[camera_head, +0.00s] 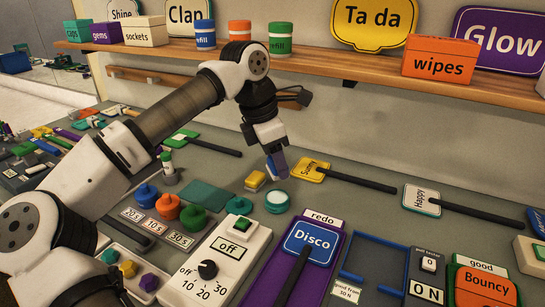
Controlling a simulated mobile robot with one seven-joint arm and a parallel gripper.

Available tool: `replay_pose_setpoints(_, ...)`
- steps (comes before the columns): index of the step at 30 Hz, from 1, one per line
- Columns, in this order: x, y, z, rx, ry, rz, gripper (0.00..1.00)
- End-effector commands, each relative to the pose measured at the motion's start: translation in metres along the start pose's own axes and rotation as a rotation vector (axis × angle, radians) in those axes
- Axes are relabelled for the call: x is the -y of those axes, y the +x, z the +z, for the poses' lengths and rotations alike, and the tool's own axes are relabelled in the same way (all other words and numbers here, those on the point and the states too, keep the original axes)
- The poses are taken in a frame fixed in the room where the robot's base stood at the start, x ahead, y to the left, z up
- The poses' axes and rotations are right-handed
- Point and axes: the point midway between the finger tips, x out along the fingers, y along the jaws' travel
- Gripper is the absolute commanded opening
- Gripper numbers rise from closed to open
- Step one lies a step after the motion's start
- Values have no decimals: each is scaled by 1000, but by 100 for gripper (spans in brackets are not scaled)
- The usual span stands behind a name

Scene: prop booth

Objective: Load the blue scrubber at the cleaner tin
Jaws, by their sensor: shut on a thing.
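My gripper (273,148) points down over the grey table and is shut on the blue scrubber (279,165). The scrubber's upper part is hidden by the fingers. A round teal tin with a pale top (277,200), which looks like the cleaner tin, stands just below the scrubber in the picture. I cannot tell from this angle how much gap lies between the scrubber and the tin or table. A yellow scrubber (255,181) lies just left of the gripper, beside the held one.
A teal mat (206,196) and several coloured knobbed weights (193,217) lie left of the tin. A dial box (228,262) and the blue Disco sign (309,243) are in front. The yellow Sunny sign (311,170) lies to the right. A wooden shelf (340,70) runs behind.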

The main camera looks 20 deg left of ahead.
Motion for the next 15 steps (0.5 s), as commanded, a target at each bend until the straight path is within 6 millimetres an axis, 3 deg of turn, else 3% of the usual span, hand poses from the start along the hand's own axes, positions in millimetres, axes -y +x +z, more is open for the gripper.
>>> replay_pose_setpoints(15, 0, 41, -11, 1, 0, 0, 32)
